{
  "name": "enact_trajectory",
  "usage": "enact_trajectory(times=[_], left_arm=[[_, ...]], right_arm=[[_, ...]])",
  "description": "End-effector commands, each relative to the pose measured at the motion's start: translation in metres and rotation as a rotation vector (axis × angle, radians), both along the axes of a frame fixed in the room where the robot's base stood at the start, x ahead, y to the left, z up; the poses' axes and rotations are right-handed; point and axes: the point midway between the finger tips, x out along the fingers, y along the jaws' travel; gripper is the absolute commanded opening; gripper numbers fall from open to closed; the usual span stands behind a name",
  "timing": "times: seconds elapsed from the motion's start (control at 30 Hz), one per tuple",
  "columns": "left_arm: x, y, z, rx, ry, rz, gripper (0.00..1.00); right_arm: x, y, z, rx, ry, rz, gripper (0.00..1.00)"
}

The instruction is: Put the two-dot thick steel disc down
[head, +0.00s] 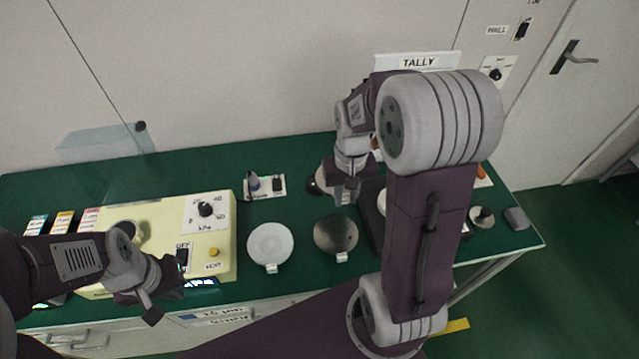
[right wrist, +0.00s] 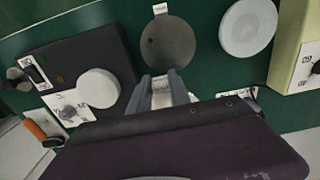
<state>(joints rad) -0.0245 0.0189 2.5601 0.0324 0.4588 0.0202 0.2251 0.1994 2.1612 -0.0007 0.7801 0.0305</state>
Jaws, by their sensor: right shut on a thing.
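My right gripper (head: 346,196) points down over the back middle of the bench. In the right wrist view its fingers (right wrist: 162,92) are shut on a small pale thing (right wrist: 162,99), mostly hidden between them. I take this to be the steel disc; its dots cannot be made out. In the head view a round beige and dark thing (head: 318,183) shows partly behind this gripper; I cannot tell whether it is held. A dark grey round plate (head: 336,235) lies just in front of the gripper. My left gripper (head: 160,295) is open and empty at the front left.
A pale round plate (head: 270,244) lies left of the dark one. A cream control box (head: 222,235) stands further left. A dark block (right wrist: 65,60) bearing a white round pad (right wrist: 98,88) shows in the right wrist view. My right arm covers much of the bench's right side.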

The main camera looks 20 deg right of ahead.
Motion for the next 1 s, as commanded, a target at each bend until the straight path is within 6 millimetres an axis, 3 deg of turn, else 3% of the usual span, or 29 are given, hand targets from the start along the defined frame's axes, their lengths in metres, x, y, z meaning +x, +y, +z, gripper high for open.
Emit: enact_trajectory(times=[0.6,0.87,1.0], left_arm=[[0.000,0.000,0.001,0.000,0.000,0.000,0.00],[0.000,0.000,0.001,0.000,0.000,0.000,0.00],[0.000,0.000,-0.001,0.000,0.000,0.000,0.00]], right_arm=[[0.105,0.016,-0.063,0.000,-0.001,0.001,0.00],[0.113,0.017,-0.071,0.000,0.000,0.001,0.00],[0.112,0.017,-0.096,0.001,0.003,0.001,0.00]])
